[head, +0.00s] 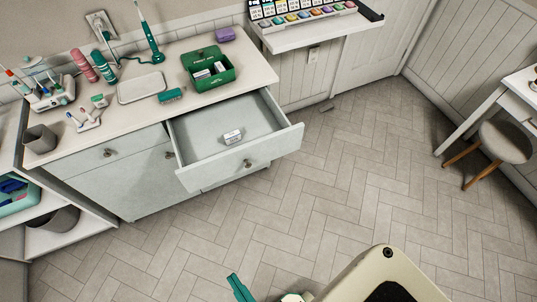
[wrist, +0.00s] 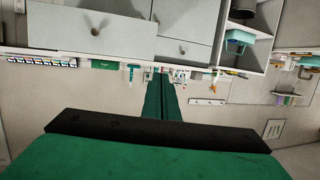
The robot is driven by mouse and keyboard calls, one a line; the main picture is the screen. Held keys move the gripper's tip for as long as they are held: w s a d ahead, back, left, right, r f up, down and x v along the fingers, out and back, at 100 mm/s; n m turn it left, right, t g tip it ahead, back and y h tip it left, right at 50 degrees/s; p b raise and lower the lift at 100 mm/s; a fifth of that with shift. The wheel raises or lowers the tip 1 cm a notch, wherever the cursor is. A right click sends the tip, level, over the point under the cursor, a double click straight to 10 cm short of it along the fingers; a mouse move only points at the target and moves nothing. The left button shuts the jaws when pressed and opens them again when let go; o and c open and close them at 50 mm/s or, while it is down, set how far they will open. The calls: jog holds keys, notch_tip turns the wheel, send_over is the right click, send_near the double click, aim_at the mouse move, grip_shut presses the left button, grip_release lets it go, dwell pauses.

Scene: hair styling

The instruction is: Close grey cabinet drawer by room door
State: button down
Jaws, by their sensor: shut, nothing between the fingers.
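The grey cabinet (head: 120,182) stands against the wall in the head view. Its right-hand top drawer (head: 245,164) is pulled well out, with a round knob on its front and a small white labelled box (head: 233,137) inside. The wrist view is upside down; the open drawer's front (wrist: 105,38) shows at upper left there. My gripper (head: 240,288) shows at the bottom edge of the head view, partly cut off, apart from the drawer. In the wrist view its green fingers (wrist: 160,78) are together and empty.
A green first-aid box (head: 208,70), a tray (head: 141,87) and bottles stand on the cabinet top. An open shelf (head: 75,232) adjoins at left. A stool (head: 505,142) and white table (head: 490,110) are at right. The tiled floor before the drawer is clear.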

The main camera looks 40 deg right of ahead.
jog(key=w+d+f+m+g+h, duration=0.25)
jog(key=d+f+m, duration=0.3)
jog(key=f, duration=0.35)
jog(key=w+d+f+m+g+h, duration=0.1)
jog(key=w+d+f+m, duration=0.25)
jog(key=d+f, duration=0.4)
jog(key=m+t, duration=0.6)
jog(key=m, duration=0.5)
send_near(285, 146)
jog(key=x, duration=0.6)
jog(key=shift+w+r, duration=0.1)
jog(key=shift+w, duration=0.1)
